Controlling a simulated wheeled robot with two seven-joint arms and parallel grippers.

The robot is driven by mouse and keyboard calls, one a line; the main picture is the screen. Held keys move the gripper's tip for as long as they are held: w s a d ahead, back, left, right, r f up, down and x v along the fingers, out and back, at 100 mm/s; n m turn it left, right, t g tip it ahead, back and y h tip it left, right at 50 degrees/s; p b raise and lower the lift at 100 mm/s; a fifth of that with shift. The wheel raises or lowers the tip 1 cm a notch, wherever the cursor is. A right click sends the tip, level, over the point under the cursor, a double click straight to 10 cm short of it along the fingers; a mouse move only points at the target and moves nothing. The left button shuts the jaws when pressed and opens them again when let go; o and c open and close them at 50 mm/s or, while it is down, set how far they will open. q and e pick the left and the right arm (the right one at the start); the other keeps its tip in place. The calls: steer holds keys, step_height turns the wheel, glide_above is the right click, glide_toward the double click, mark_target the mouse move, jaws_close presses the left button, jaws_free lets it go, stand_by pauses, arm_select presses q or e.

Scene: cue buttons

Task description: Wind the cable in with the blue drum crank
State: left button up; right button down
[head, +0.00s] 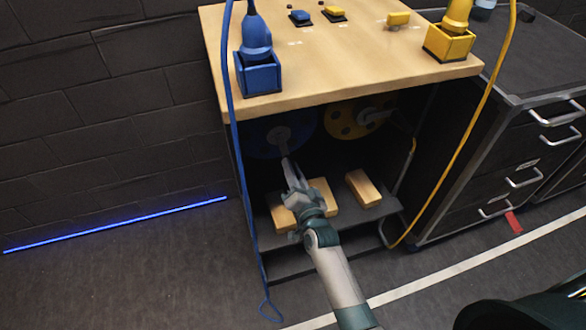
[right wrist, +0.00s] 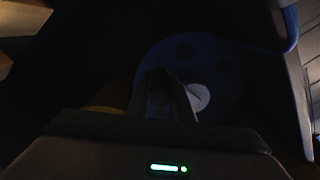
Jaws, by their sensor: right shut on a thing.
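The blue drum (head: 265,140) sits in the dark space under the tabletop, at the left. Its crank (head: 280,134) has a pale grey hub. My right gripper (head: 287,165) reaches in from below and is shut on the crank; the handle itself is mostly hidden by the fingers. In the right wrist view the blue drum (right wrist: 218,65) is dim behind the fingers (right wrist: 165,90), with the pale hub (right wrist: 198,97) just right of them. The blue cable (head: 236,170) hangs down the cabinet's left front and ends in a loop near the floor. My left gripper is not in view.
A yellow drum (head: 352,117) with its own crank is right of the blue one. Wooden blocks (head: 363,188) lie on the low shelf. A yellow cable (head: 470,130) hangs at the right. Blue and yellow sockets (head: 258,78) stand on the tabletop (head: 340,65). A dark drawer cabinet (head: 480,170) stands right.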

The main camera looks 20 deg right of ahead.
steer(key=shift+a+f, duration=0.15)
steer(key=c, duration=1.6)
jaws_free()
steer(key=shift+o, duration=0.2)
steer(key=shift+s, duration=0.15)
steer(key=s, duration=1.7)
steer(key=shift+d, duration=0.3)
